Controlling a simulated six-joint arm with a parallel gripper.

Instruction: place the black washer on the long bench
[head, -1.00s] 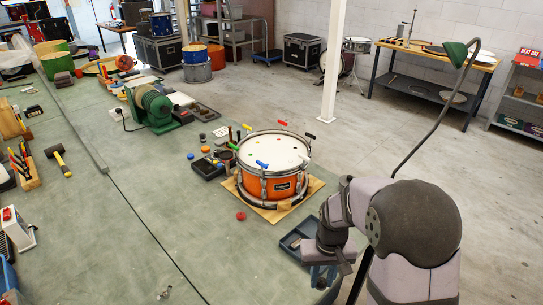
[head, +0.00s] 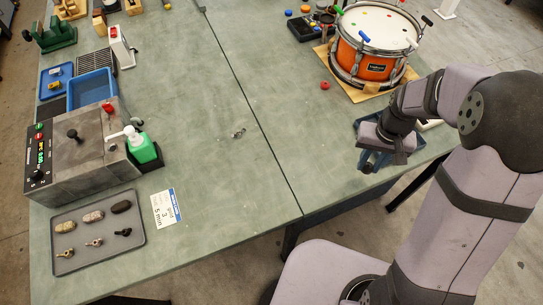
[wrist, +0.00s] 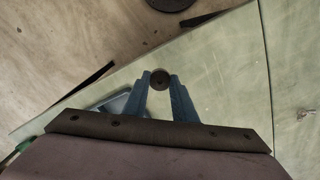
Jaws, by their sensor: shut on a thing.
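The black washer (wrist: 160,81) is a small dark ring with a hole, held between the fingertips of my gripper (wrist: 159,79) in the wrist view. The washer cannot be made out in the head view. The green bench top also shows in the wrist view (wrist: 230,95), to the right of the fingers. How high the washer is held cannot be told.
An orange drum (head: 372,62) stands on a wooden board behind my gripper, with a red disc (head: 325,85) nearby. A small metal part (head: 239,133) lies mid-bench. A grey control box (head: 75,150) and a parts tray (head: 98,255) are at left. The bench between is largely clear.

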